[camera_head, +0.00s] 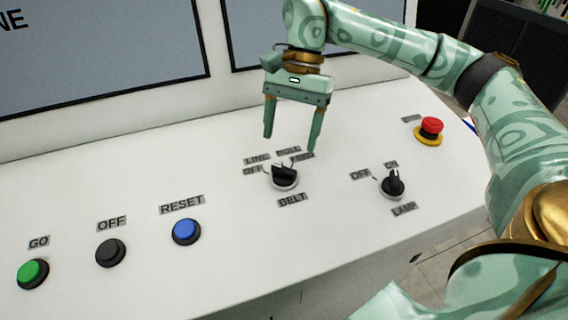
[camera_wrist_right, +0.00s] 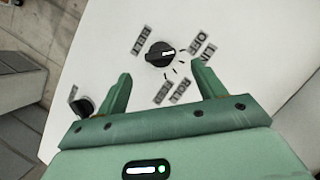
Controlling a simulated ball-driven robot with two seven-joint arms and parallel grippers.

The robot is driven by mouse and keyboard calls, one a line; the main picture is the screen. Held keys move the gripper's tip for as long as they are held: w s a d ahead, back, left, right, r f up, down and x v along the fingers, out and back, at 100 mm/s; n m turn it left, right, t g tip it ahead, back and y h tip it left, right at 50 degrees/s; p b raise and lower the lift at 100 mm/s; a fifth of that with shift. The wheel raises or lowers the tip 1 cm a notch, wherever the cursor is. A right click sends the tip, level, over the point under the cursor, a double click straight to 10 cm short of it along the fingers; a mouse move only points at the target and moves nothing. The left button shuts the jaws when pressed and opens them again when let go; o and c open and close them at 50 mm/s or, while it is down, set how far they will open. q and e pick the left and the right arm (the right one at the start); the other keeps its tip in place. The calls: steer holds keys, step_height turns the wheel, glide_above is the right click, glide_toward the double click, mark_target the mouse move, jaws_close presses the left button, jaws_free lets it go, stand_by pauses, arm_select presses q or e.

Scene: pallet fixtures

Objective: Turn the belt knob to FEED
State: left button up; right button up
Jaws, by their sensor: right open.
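The belt knob (camera_head: 284,176) is a black rotary knob on the white panel, above its BELT label (camera_head: 293,200). Small labels fan around its upper side: OFF, LINE, ROLL and one at right, partly covered by my fingertip. Its white mark appears to point toward the OFF and LINE side in the right wrist view, where the knob (camera_wrist_right: 160,54) lies beyond the fingertips. My right gripper (camera_head: 291,143) is open and empty, above and behind the knob, its fingers pointing down and apart from it. My left gripper is out of view.
The lamp knob (camera_head: 392,184) stands right of the belt knob. A red emergency button (camera_head: 431,126) is at far right. Green GO (camera_head: 33,272), black OFF (camera_head: 110,252) and blue RESET (camera_head: 186,231) buttons line the left. Screens (camera_head: 95,50) stand behind the panel.

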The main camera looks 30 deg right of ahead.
mark_target(284, 167)
steer(key=x, duration=0.6)
steer(key=shift+f+b, duration=0.15)
steer(key=shift+b, duration=0.15)
steer(key=c, duration=1)
